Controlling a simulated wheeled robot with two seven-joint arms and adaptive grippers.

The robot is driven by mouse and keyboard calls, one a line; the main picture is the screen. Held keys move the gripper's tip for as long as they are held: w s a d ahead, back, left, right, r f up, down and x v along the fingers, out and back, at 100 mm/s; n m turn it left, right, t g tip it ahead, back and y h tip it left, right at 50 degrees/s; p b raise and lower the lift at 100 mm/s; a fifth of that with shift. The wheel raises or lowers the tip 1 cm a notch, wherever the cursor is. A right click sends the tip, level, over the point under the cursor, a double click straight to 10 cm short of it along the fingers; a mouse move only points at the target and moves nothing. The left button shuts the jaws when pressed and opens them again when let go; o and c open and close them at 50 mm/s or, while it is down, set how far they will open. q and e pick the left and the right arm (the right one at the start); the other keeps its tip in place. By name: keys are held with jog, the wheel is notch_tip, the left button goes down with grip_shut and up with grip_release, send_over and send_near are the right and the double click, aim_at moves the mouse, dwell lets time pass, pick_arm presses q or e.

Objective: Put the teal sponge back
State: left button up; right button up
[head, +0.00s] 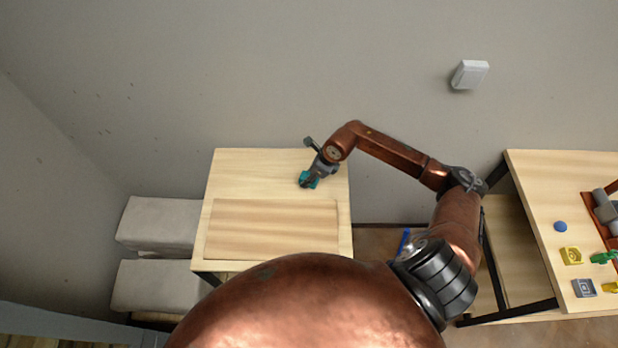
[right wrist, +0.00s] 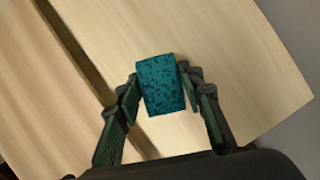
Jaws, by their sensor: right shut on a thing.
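The teal sponge (right wrist: 160,84) is a small speckled block between the two fingers of my right gripper (right wrist: 160,90) in the right wrist view. The fingers are shut on its sides. In the head view the sponge (head: 308,181) shows below my right gripper (head: 310,180), over the back right part of the light wooden table (head: 235,170). I cannot tell whether it touches the tabletop. My left gripper is in neither view.
A flat, slightly darker wooden panel (head: 270,228) covers the table's front part. Two pale blocks (head: 160,222) stand left of the table. At the right, another table (head: 535,190) bears a blue ball (head: 560,226), a yellow block (head: 571,255) and a grey block (head: 584,288).

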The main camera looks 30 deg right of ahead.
jog(key=shift+f, duration=0.6)
jog(key=shift+f, duration=0.15)
jog(key=o, duration=1.1)
jog(key=shift+d+r, duration=0.15)
jog(key=shift+r, duration=0.2)
jog(key=b+v, duration=0.1)
jog(key=v, duration=1)
jog(key=shift+r+b, duration=0.3)
jog(key=shift+b, duration=0.05)
